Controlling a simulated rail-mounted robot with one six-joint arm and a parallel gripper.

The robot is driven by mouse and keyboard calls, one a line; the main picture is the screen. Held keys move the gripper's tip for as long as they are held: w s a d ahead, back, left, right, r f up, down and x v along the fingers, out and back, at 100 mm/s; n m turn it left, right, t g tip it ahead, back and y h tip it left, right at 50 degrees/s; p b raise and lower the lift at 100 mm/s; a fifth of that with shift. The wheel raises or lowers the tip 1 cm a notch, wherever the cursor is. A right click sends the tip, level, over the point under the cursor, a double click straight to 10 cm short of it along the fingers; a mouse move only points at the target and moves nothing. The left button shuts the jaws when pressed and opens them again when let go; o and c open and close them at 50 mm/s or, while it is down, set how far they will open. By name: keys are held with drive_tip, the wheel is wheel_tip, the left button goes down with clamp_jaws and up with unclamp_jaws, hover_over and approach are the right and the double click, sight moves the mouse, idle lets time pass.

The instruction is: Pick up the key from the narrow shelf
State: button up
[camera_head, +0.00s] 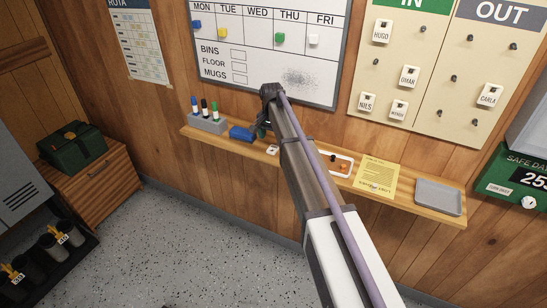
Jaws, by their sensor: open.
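The narrow wooden shelf (228,145) runs along the wall under the whiteboard. My arm reaches across its middle, and its dark wrist is in front of the whiteboard's lower edge. My gripper (263,131) is partly visible as a dark shape beside the arm, just above the shelf near the blue eraser; its fingertips are mostly hidden. No key can be made out for certain. A small white piece (272,150) with a dark mark lies on the shelf close below the gripper. A white tray (348,172) holds small orange and dark items, partly hidden by my arm.
The shelf also bears a grey marker holder (207,125) with three markers, the blue eraser (242,133), a yellow paper (377,176) and a grey tray (438,197). The whiteboard (222,45) and tag board (445,75) are behind. A green box (72,145) sits left.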

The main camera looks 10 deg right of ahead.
sight(272, 151)
drive_tip(key=shift+f, duration=0.15)
wheel_tip(272, 151, down, 5)
drive_tip(key=b, duration=0.5)
drive_tip(key=shift+w+d+f, duration=0.1)
drive_tip(key=shift+f, duration=0.1)
drive_tip(key=shift+r, duration=0.2)
drive_tip(key=c, duration=0.9)
wheel_tip(272, 151, up, 10)
drive_tip(key=p, duration=1)
